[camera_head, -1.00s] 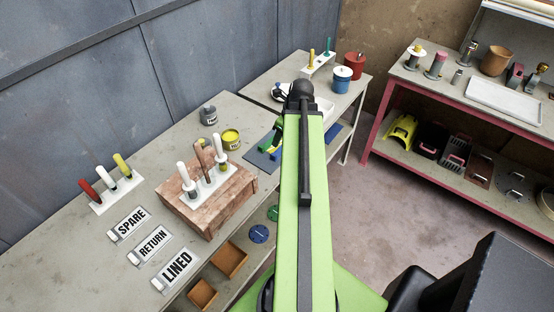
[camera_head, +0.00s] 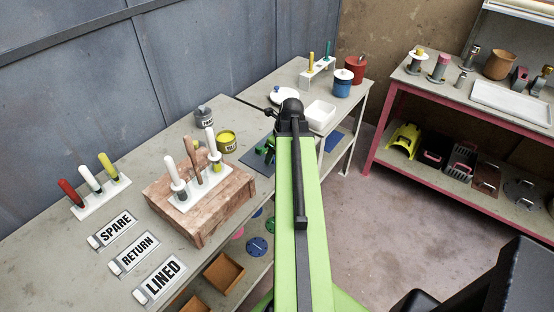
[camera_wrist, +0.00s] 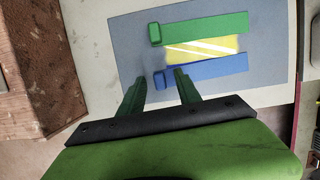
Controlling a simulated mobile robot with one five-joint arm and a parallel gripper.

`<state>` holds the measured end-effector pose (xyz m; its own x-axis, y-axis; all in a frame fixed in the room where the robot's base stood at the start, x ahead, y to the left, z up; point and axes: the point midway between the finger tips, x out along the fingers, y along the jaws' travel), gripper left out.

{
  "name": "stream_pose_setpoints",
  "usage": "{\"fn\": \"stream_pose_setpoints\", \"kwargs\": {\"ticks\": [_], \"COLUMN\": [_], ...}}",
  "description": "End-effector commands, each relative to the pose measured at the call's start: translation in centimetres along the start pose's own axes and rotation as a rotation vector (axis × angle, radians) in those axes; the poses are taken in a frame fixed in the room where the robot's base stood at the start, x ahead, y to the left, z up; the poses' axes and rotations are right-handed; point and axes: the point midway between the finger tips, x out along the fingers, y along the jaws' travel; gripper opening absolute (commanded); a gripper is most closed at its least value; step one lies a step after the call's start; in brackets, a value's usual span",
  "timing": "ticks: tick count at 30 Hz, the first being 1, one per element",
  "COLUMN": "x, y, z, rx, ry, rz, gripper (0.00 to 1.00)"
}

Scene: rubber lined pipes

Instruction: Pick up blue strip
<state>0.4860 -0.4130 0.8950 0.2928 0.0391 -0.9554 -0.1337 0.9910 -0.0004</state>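The blue strip (camera_wrist: 208,70) lies flat on a grey-blue mat (camera_wrist: 128,40) in the wrist view, with a raised block at its left end. A yellow strip (camera_wrist: 203,50) with pale diagonal marks and a green strip (camera_wrist: 205,27) lie beyond it. My gripper (camera_wrist: 160,78) is open, its two green fingers apart with nothing held between them. The fingertips are near the blue strip's left end; I cannot tell their height above it. In the head view my gripper (camera_head: 267,150) is over the mat (camera_head: 256,160), and my arm hides the strips.
A wooden block (camera_head: 218,206) with upright handled tools stands left of the mat. A yellow tin (camera_head: 226,140) and a grey tin (camera_head: 204,117) stand behind it. A white tray (camera_head: 320,115) and a blue pot (camera_head: 342,84) are beyond on the bench.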

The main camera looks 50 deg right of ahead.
Motion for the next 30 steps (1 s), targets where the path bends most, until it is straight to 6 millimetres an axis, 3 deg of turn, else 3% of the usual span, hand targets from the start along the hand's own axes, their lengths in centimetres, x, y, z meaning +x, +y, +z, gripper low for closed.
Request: {"fn": "stream_pose_setpoints", "kwargs": {"ticks": [2,11,24,30], "x": [-0.1,-0.1,-0.3,-1.9], "y": [0.0,0.1,0.1,0.1], "z": [0.1,0.1,0.1,0.7], "rx": [0.0,-0.001,-0.002,-0.002], "ry": [0.0,0.0,0.0,0.0], "rz": [0.0,0.001,0.001,0.001], "gripper": [0.4,0.01,0.0,0.0]}}
